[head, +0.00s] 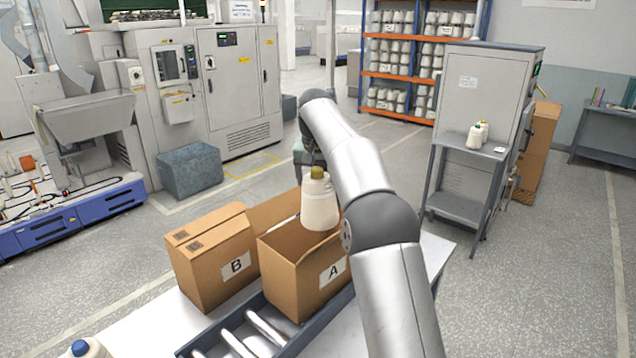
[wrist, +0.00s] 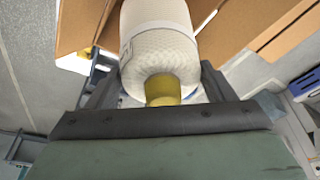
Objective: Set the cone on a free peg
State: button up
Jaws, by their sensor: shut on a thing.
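A cream-white yarn cone (head: 319,205) with an olive-yellow tip hangs upright over the open carton A (head: 290,279) in the head view. My gripper (wrist: 160,88) is shut on this cone near its tip end; the yellow tip (wrist: 163,90) and white wound body (wrist: 158,45) show in the wrist view. In the head view my arm covers part of the gripper. The cone's base is at about the height of the carton's rim, and I cannot tell whether it is clear of it. No peg can be clearly made out near the cone.
A closed carton B (head: 215,262) stands left of carton A. A grey frame with metal rollers (head: 266,328) lies in front on the white table (head: 140,330). A blue-tipped cone (head: 86,348) is at bottom left. A grey stand with cones (head: 466,150) is at right.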

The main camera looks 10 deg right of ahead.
jog(key=shift+r, duration=0.85)
jog(key=shift+a, duration=0.1)
jog(key=shift+s+a+f+b, duration=0.15)
jog(key=shift+s+a+b, duration=0.1)
jog(key=shift+b, duration=0.15)
jog(key=s+a+b, duration=0.8)
jog(key=s+a, duration=0.7)
jog(key=a, duration=0.1)
jog(key=shift+a, duration=0.4)
